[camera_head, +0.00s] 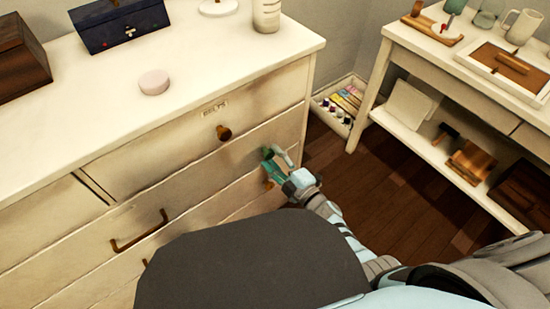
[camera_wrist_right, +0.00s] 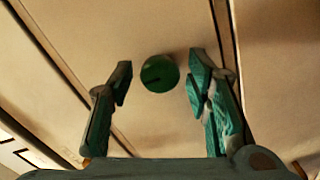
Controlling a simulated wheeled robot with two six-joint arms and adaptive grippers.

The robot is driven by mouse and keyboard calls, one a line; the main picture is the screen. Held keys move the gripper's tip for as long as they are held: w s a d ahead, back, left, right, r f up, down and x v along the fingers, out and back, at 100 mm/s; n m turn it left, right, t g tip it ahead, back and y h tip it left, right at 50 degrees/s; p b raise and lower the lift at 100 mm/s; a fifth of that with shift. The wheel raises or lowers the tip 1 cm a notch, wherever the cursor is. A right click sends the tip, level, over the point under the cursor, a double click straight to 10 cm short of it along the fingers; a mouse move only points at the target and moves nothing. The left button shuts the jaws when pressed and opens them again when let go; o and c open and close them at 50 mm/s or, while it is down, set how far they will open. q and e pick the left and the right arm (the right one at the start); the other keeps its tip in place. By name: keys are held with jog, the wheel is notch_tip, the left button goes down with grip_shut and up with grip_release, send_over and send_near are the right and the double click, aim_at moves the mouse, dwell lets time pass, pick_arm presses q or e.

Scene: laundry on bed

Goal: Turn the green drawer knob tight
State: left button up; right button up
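The green drawer knob (camera_wrist_right: 159,73) is round and sits on a cream drawer front. In the right wrist view it lies between the two fingertips of my right gripper (camera_wrist_right: 160,80), with a gap on each side. My right gripper is open and not touching the knob there. In the head view my right gripper (camera_head: 276,162) is close to the front of the cream dresser (camera_head: 225,70), at its right part. The green knob is mostly hidden behind the fingers in that view. My left gripper is not in view.
A brown knob (camera_head: 223,133) is on the drawer above, and a bronze handle (camera_head: 139,231) is on a drawer to the left. A white side table (camera_head: 400,35) stands at the right. A tray of bottles (camera_head: 340,101) is on the floor between them.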

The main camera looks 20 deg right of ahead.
jog(key=v, duration=1.2)
jog(key=shift+f, duration=0.1)
